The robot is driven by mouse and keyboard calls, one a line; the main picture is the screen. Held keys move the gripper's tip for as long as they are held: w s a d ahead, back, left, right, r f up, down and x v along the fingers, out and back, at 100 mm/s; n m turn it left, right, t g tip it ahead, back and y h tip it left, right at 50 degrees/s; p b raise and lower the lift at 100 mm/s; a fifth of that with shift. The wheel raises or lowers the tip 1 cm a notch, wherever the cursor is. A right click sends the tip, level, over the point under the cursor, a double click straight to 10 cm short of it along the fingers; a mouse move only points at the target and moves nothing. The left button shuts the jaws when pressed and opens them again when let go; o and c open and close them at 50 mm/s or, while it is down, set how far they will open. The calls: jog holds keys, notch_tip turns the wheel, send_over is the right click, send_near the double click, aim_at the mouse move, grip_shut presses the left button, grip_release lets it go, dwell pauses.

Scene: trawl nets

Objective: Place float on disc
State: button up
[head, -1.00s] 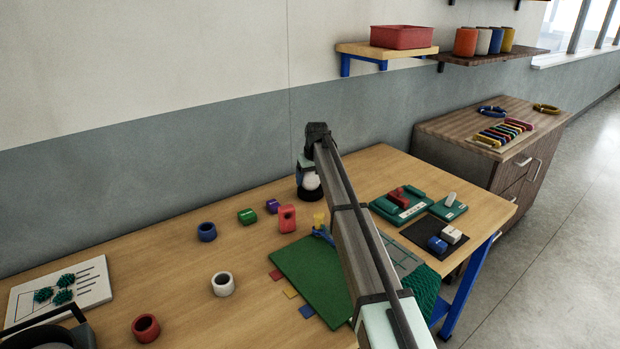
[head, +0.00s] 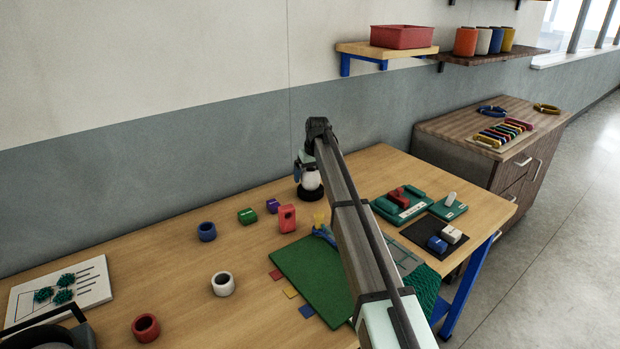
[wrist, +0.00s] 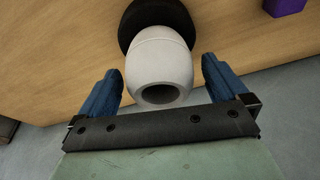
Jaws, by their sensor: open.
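The white float (head: 312,179) is a rounded barrel with a hole in its end, and it stands on the black disc (head: 311,195) near the wall. In the wrist view the float (wrist: 160,65) appears upright over the disc (wrist: 156,13) and hides part of it. My gripper (wrist: 161,68) is open, with a blue finger on each side of the float's near end. Gaps show between both fingers and the float. In the head view my arm hides part of the gripper.
A red block (head: 287,219), a purple block (head: 272,206) and a green block (head: 247,216) stand left of the disc. Blue (head: 207,232), white (head: 223,284) and red (head: 146,328) rings lie further left. A green mat (head: 312,277) lies in front.

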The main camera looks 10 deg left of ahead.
jog(key=v, duration=1)
jog(key=shift+r, duration=0.1)
